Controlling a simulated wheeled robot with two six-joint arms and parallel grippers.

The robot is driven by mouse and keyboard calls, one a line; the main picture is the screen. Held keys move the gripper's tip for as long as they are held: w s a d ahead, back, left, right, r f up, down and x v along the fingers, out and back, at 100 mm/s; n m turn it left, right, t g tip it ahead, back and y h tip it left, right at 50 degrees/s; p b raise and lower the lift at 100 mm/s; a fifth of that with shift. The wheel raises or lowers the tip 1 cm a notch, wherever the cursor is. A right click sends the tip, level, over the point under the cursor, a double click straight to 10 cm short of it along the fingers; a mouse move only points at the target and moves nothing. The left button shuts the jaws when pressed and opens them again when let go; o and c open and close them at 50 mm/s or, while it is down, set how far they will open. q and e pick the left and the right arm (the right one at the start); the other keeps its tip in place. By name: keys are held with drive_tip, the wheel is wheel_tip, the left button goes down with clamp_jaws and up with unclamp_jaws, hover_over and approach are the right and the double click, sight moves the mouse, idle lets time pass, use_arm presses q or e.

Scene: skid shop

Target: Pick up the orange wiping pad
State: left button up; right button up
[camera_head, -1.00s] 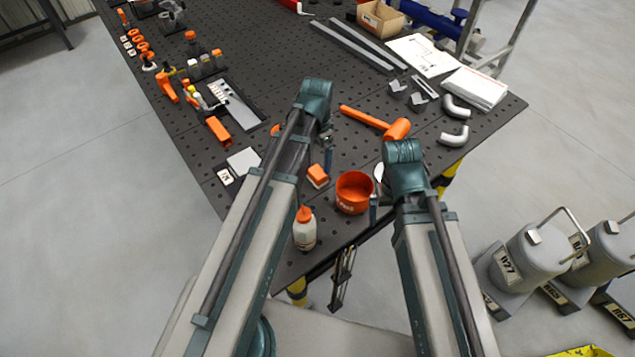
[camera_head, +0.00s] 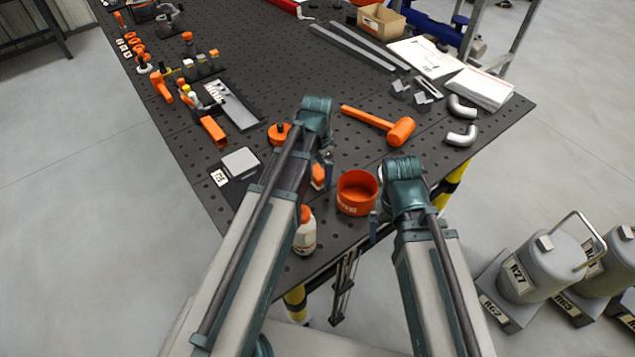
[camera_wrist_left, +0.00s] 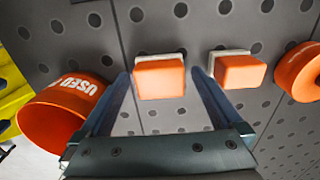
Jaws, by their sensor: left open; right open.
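Two orange blocks with pale bases lie on the perforated table in the left wrist view: one orange pad (camera_wrist_left: 160,78) in the middle and a second orange pad (camera_wrist_left: 240,72) to its right. My left gripper (camera_wrist_left: 163,72) is open and empty, with its fingers on either side of the middle pad in the picture; I cannot tell its height above it. In the head view, an orange pad (camera_head: 318,175) is partly hidden by my left gripper (camera_head: 325,168). My right gripper (camera_head: 374,222) is open, mostly hidden under its arm, beside the orange bin.
The orange bin marked USED (camera_head: 356,192) stands near the table's corner and shows left in the wrist view (camera_wrist_left: 62,108). A white bottle (camera_head: 305,232) stands left of it. An orange mallet (camera_head: 380,124) lies beyond. A grey square plate (camera_head: 240,163) lies left.

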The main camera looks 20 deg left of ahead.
sight(317, 172)
use_arm(q)
drive_tip(key=shift+f, duration=0.15)
drive_tip(key=c, duration=1.3)
wheel_tip(317, 172, up, 10)
drive_tip(key=p, duration=1)
